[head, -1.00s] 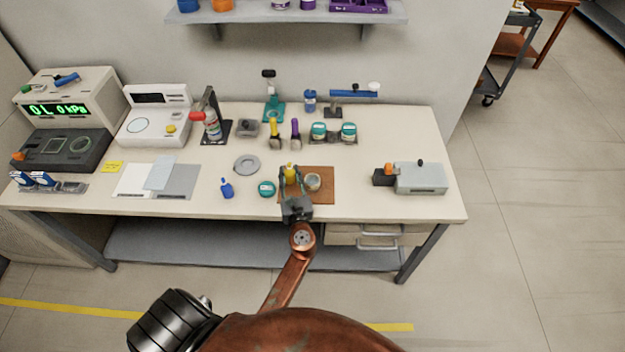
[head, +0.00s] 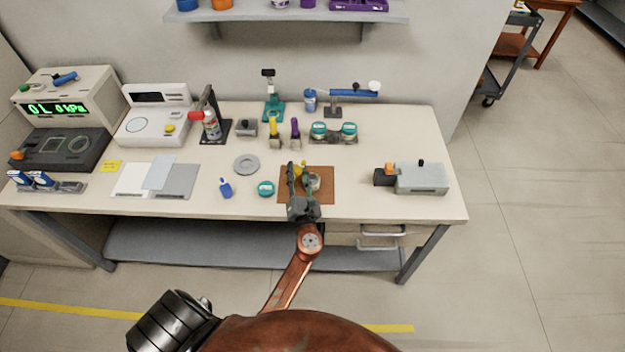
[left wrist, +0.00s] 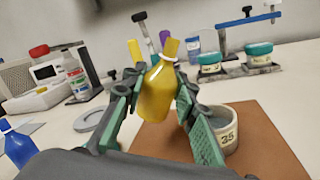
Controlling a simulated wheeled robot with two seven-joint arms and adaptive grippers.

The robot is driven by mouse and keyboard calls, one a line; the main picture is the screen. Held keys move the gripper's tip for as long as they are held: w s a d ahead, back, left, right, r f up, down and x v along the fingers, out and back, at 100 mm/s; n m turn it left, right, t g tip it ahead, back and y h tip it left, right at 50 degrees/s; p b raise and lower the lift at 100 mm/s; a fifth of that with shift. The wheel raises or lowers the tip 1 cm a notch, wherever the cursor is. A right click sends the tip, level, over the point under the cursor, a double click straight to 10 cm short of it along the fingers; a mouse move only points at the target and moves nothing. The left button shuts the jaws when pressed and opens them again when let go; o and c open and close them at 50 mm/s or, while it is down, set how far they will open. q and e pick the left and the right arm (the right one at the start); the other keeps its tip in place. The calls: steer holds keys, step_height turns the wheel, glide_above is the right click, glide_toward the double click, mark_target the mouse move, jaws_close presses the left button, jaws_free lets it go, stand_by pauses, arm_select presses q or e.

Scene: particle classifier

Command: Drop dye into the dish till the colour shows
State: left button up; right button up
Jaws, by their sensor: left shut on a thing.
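My left gripper (head: 301,174) is shut on a yellow dropper bottle (head: 299,167), which also shows in the left wrist view (left wrist: 158,95). There the bottle sits between the green finger pads, its pale-ringed neck leaning to the right. A small pale dish (head: 315,182) stands on the brown mat (head: 323,197), partly hidden by the gripper. In the left wrist view the dish (left wrist: 224,130) bears the number 35 and has a greyish inside, just beyond the right finger. No drop and no clear dye colour can be made out. My right gripper is not in view.
A blue bottle (head: 226,188) and a teal-lidded jar (head: 266,188) stand left of the mat. A grey round plate (head: 246,165) lies behind them. Yellow and purple tools (head: 295,132) and two teal-lidded jars (head: 349,130) stand farther back.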

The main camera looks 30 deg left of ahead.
arm_select(q)
steer(key=shift+w+d+f+m+b, duration=0.1)
steer(key=shift+w+d+m+b, duration=0.2)
steer(key=shift+m, duration=0.6)
steer(key=shift+s+r+m+t+p, duration=0.2)
steer(key=shift+r+m+t+p, duration=0.2)
steer(key=shift+r+m, duration=0.35)
steer(key=shift+w+f+m, duration=0.1)
steer(key=shift+m, duration=0.15)
steer(key=shift+a+f+m+t+b, duration=0.2)
steer(key=shift+m+t+b, duration=0.1)
steer(key=shift+m, duration=0.6)
steer(key=shift+s+a+r+m+t+h, duration=0.1)
steer(key=shift+m+t+h, duration=0.05)
steer(key=shift+m, duration=0.35)
steer(key=shift+s+r+m+t+h, duration=0.1)
steer(key=shift+m+t+h, duration=0.05)
steer(key=shift+m, duration=0.35)
stand_by(1.8)
steer(key=shift+a+r+m, duration=0.1)
steer(key=shift+r+m, duration=0.2)
steer(key=shift+m, duration=0.7)
stand_by(1.4)
